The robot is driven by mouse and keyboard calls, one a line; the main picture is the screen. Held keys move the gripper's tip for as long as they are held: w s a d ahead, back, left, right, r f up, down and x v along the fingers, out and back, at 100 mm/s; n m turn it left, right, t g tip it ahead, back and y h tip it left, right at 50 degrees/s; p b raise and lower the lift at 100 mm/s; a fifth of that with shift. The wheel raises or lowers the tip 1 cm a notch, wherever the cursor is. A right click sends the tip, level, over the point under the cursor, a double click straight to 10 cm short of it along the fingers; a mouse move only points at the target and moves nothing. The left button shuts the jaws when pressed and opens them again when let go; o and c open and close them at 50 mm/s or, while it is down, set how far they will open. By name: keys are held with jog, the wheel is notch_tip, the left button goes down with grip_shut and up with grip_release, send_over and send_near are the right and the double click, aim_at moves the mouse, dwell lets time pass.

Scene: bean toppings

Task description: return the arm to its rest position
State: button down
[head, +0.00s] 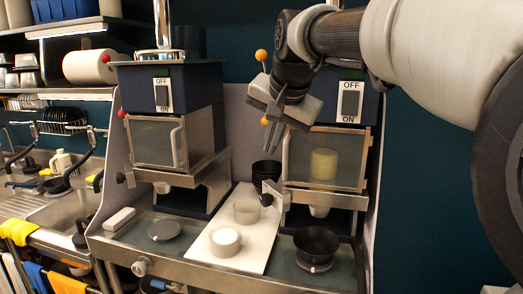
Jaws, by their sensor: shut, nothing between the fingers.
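My gripper (273,130) hangs at the end of my arm, in front of the right machine (340,92), pointing down. It is shut and empty, high above the white board (256,252). My arm reaches in from the upper right. It covers part of the right machine's top. The exact shape of the fingertips is hard to make out against the machine's frame.
A left machine (150,85) stands beside the right one. The right machine's window shows a yellowish cylinder (323,165). White cups (226,241), a black bowl (316,243) and stacked dark bowls (266,172) stand below. A sink (62,212) is left; the right wall area looks clear.

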jog(key=s+d+f+n, duration=0.1)
jog(key=s+d+f, duration=0.2)
jog(key=s, duration=0.6)
jog(key=s+d+f+n+g+h, duration=0.1)
jog(key=s+d+f, duration=0.3)
jog(key=s+f, duration=0.4)
jog(key=s+d+f+n, duration=0.3)
jog(key=s+f, duration=0.3)
jog(key=s, duration=0.3)
jog(key=shift+s+d+f+h, duration=0.2)
jog(key=shift+s+h, duration=0.1)
jog(key=shift+s, duration=0.05)
